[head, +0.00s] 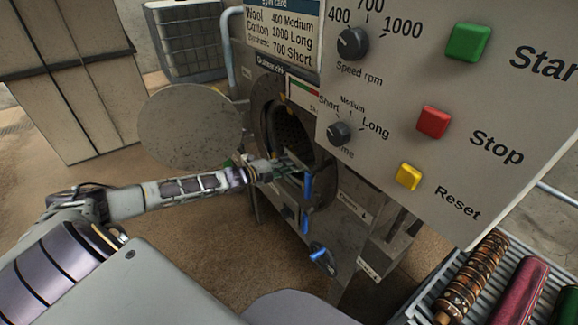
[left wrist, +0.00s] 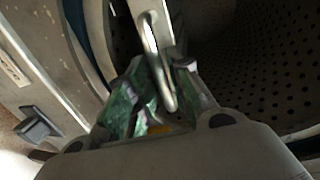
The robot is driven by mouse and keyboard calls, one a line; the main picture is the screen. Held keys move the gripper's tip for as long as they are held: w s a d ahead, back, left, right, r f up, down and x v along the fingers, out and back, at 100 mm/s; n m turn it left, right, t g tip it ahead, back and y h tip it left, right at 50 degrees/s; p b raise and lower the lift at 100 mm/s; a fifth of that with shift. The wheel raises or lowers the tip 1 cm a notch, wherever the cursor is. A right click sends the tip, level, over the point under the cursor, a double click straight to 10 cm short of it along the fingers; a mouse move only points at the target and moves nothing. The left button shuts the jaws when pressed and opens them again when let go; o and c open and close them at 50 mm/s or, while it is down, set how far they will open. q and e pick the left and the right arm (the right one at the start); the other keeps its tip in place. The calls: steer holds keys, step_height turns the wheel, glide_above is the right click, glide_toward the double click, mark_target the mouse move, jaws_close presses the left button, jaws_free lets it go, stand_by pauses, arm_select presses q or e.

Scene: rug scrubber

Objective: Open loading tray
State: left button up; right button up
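The machine (head: 345,215) has a round opening (head: 290,130) with a perforated drum inside, which also shows in the left wrist view (left wrist: 270,80). I cannot single out the loading tray for certain. A blue handle (head: 307,187) is below the opening, just right of my left gripper (head: 285,168). In the left wrist view, a silver metal bar (left wrist: 155,50) hangs between the green-padded fingers of my left gripper (left wrist: 162,75). The fingers lean in close on both sides of it; whether they grip it is unclear. My right gripper is out of view.
A large round disc (head: 190,125) stands out left of the opening. More blue handles sit lower, one at the bottom (head: 320,255). The control panel (head: 450,130) overhangs at the right. A rack of rolled items (head: 475,275) is at the lower right.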

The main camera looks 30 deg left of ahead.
arm_select(q)
steer(key=shift+x, duration=0.95)
jaws_close()
